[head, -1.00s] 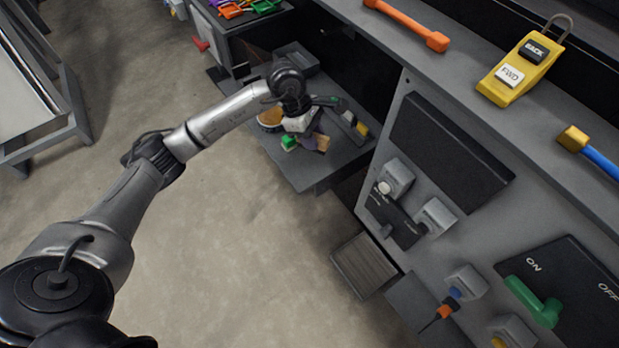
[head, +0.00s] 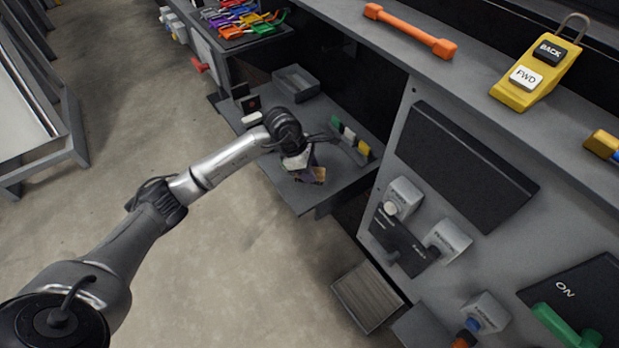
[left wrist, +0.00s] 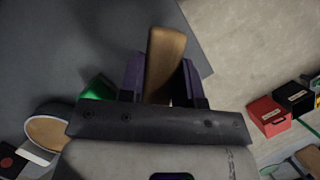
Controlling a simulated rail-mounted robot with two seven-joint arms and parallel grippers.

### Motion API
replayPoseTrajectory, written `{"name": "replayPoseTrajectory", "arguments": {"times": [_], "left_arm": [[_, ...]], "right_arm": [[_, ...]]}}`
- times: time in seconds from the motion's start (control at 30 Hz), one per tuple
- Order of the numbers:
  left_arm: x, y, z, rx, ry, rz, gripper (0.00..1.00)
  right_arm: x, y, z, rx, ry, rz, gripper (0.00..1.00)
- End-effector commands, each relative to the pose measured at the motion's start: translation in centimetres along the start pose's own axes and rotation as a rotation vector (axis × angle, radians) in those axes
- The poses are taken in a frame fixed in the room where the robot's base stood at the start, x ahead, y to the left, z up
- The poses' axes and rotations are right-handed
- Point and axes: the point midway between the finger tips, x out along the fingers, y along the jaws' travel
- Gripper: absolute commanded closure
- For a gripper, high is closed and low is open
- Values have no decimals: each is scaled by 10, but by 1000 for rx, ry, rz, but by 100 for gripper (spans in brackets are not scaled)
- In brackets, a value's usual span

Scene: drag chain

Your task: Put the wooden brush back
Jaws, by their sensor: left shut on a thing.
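The wooden brush shows as a brown wooden block (left wrist: 165,65) between the purple fingers of my left gripper (left wrist: 160,80) in the left wrist view. The fingers are shut on it. In the head view, my left gripper (head: 306,165) is over the front part of the grey shelf, with the brown brush (head: 319,175) at its tips. I cannot tell whether the brush touches the shelf. Its bristles are hidden. My right gripper is not in view.
The grey shelf (head: 283,187) also holds an open grey tray (head: 296,84) at the back and small coloured blocks (head: 350,138) at the right. A green thing (left wrist: 98,90) and a tan oval (left wrist: 46,131) lie left of the gripper in the wrist view.

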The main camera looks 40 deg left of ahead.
Motion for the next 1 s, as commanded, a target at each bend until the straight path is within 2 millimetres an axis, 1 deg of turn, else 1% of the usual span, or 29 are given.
{"name": "replayPoseTrajectory", "arguments": {"times": [0.1, 0.23, 0.5, 0.67, 0.7, 0.93, 1.0], "left_arm": [[15, -1, -6, -2, 0, -4, 91], [28, -1, -12, -2, 0, -2, 91], [30, 0, -12, 0, 0, -1, 91], [34, 0, -14, 0, 1, -1, 91], [32, 0, -14, 0, 0, -1, 66], [32, 0, -13, 0, 0, -1, 44], [32, 0, -13, 0, 0, -1, 43]], "right_arm": [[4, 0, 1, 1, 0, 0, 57], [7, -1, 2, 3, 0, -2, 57], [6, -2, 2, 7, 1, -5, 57], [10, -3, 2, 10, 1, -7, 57], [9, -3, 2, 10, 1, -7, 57], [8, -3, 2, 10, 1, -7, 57], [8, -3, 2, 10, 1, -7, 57]]}}
